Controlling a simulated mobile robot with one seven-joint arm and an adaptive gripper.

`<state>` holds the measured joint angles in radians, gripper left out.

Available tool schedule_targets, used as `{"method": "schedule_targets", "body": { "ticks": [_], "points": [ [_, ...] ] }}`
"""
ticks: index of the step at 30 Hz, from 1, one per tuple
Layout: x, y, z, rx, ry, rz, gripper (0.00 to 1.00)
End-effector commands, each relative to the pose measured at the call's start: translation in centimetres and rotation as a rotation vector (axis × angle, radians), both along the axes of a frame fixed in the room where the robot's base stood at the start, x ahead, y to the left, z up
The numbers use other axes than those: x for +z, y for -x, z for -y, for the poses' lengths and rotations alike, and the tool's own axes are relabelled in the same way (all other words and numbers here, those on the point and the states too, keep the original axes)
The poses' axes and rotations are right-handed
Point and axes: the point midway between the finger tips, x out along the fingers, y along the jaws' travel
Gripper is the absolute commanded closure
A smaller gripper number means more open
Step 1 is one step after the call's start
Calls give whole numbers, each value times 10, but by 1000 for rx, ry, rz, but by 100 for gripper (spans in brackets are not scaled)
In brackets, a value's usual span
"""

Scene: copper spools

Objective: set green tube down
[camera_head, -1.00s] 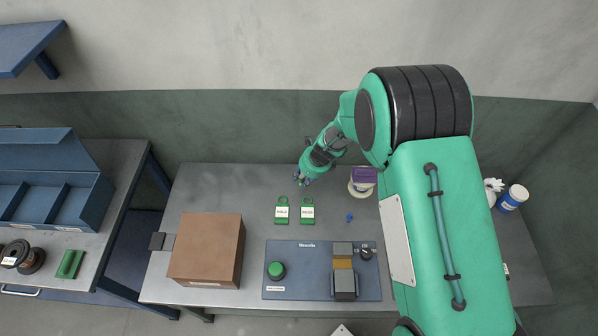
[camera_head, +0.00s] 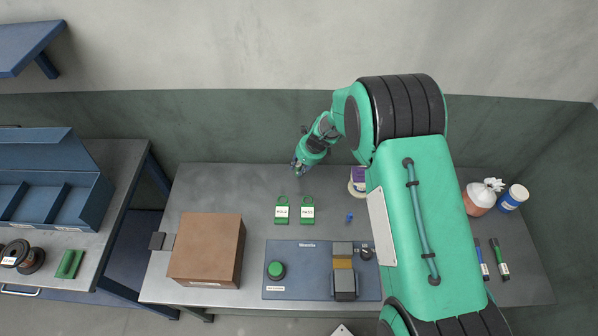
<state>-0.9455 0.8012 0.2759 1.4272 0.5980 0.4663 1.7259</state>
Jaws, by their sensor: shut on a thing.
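My gripper (camera_head: 299,171) is over the back of the middle table, behind the two green tags. It is shut on the green tube, but the tube is too small and too covered by the fingers to make out. I cannot tell whether it touches the table.
Two green labelled tags (camera_head: 281,211) (camera_head: 307,211) lie in front of my gripper. A brown box (camera_head: 206,250), a blue-grey panel (camera_head: 310,272) with a green button, and a small blue item (camera_head: 349,217) are nearby. Bare tabletop (camera_head: 225,190) lies left of the tags.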

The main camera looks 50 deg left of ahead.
Motion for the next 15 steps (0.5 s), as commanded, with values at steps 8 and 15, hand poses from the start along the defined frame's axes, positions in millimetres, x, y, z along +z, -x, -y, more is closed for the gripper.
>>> {"method": "schedule_targets", "body": {
  "ticks": [8,15],
  "points": [
    [-28,0,0,-1,0,-1,100],
    [-30,0,0,0,0,0,100]
  ]
}}
